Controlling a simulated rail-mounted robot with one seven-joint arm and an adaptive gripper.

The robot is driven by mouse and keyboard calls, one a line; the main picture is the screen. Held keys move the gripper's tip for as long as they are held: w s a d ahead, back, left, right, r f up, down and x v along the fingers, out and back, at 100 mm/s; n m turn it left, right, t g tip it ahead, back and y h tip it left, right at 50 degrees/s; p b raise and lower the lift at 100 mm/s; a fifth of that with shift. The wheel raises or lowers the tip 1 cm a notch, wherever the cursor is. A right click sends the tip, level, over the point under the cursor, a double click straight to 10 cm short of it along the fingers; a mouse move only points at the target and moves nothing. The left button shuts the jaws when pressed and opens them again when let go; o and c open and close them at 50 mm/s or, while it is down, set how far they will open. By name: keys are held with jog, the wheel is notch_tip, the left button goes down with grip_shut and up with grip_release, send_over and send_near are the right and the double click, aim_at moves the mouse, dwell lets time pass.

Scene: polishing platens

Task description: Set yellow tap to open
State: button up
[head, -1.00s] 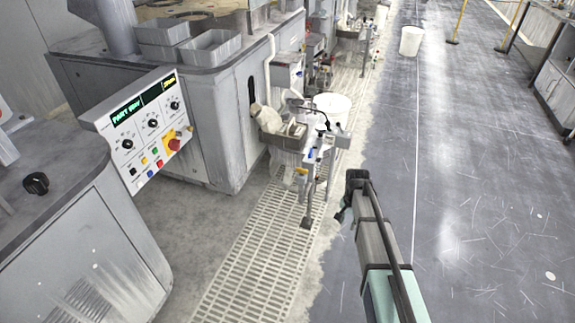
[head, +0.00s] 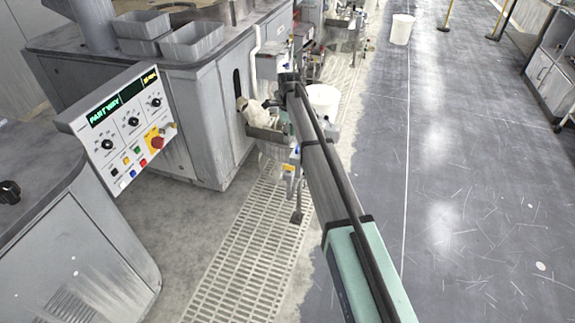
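A small yellow piece (head: 288,168), which looks like the yellow tap, sits low on the pipework stand beside the sink. It is too small to tell how its handle is turned. A blue piece (head: 296,151) is just above it. My gripper (head: 272,102) is dark and small at the far end of my arm, over the sink area and above and slightly left of the yellow piece. It appears apart from the yellow piece. Its fingers are too small and dark to tell whether they are open. My arm hides part of the stand.
A control panel (head: 118,128) shows green text like "PARTWAY" and smaller yellow text. A sink (head: 268,134) with a pale cloth stands by the grey machine (head: 205,120). A white bucket (head: 323,97) is right of my arm. The floor at right is open.

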aim_at(289, 166)
notch_tip(289, 166, down, 17)
jog(key=p, duration=0.2)
jog(key=shift+r+p, duration=0.15)
jog(key=shift+p, duration=0.2)
grip_shut()
